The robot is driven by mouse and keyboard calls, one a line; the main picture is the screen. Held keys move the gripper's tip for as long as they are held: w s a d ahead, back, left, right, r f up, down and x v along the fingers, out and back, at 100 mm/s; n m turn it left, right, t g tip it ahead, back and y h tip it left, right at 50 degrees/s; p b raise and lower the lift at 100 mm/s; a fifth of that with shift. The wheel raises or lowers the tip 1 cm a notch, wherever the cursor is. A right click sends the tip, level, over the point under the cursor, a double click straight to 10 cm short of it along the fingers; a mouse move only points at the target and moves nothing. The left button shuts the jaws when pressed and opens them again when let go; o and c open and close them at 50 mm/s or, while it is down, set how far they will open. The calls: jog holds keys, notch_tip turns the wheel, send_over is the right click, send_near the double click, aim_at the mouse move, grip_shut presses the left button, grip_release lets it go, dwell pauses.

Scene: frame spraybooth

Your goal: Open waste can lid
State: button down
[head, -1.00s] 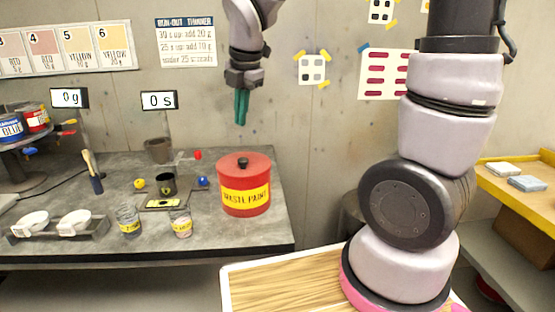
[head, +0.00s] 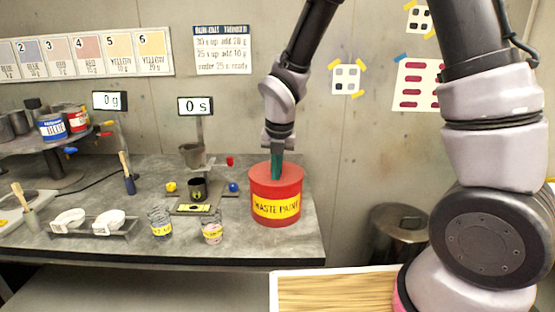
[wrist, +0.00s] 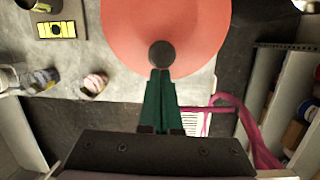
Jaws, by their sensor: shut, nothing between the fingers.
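The red waste can (head: 275,207) with a yellow "WASTE PAINT" label stands near the right end of the grey bench. Its red lid (head: 262,172) lies flat on top, and it fills the upper middle of the wrist view (wrist: 128,32). The dark round lid knob (wrist: 162,53) shows just beyond my fingertips in the wrist view; in the head view it is hidden. My gripper (head: 276,177) points down at the lid's middle with its green fingers shut and empty. In the wrist view, the fingertips (wrist: 161,74) appear beside the knob; I cannot tell whether they touch it.
Left of the can are a scale (head: 196,209) with a dark cup (head: 198,188), two labelled jars (head: 160,225), and a rack (head: 92,231) with white dishes. A metal bin (head: 399,236) stands on the floor at right. The wall is close behind the bench.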

jog(key=shift+f, duration=0.35)
jog(key=shift+w+a+r, duration=0.1)
